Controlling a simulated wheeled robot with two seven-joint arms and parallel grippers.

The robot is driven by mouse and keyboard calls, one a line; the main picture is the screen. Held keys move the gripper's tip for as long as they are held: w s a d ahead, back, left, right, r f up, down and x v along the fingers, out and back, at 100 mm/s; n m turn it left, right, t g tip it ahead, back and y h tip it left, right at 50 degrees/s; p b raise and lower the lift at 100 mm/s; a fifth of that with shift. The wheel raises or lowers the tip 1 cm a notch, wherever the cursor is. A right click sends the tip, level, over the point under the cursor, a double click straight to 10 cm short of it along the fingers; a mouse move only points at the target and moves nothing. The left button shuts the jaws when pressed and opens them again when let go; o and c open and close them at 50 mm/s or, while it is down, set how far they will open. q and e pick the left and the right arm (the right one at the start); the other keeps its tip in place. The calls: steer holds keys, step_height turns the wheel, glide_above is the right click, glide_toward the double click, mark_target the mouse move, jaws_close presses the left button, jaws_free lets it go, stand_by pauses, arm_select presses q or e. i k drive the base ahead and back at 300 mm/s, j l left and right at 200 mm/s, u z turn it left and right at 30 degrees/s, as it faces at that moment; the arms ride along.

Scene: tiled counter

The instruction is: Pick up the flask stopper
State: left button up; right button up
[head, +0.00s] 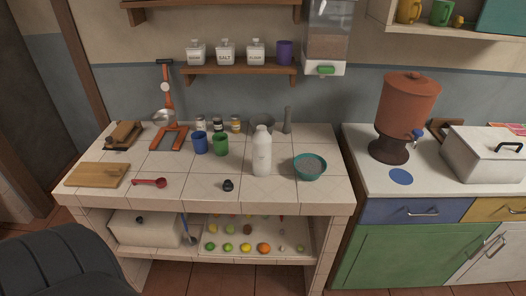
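A small black piece (228,185), which looks like the flask stopper, sits on the tiled counter (200,184) near the middle of its front part. A white flask (262,152) stands upright behind it and to its right. The stopper is apart from the flask, with bare tiles around it. Neither of my grippers shows in the head view.
Blue (200,143) and green (220,145) mugs stand behind the stopper. A teal bowl (310,170) is to the right; a red spoon (150,182) and cutting board (97,176) lie left. The counter's front right is clear.

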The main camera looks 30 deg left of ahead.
mark_target(228, 186)
steer(key=u, duration=1.35)
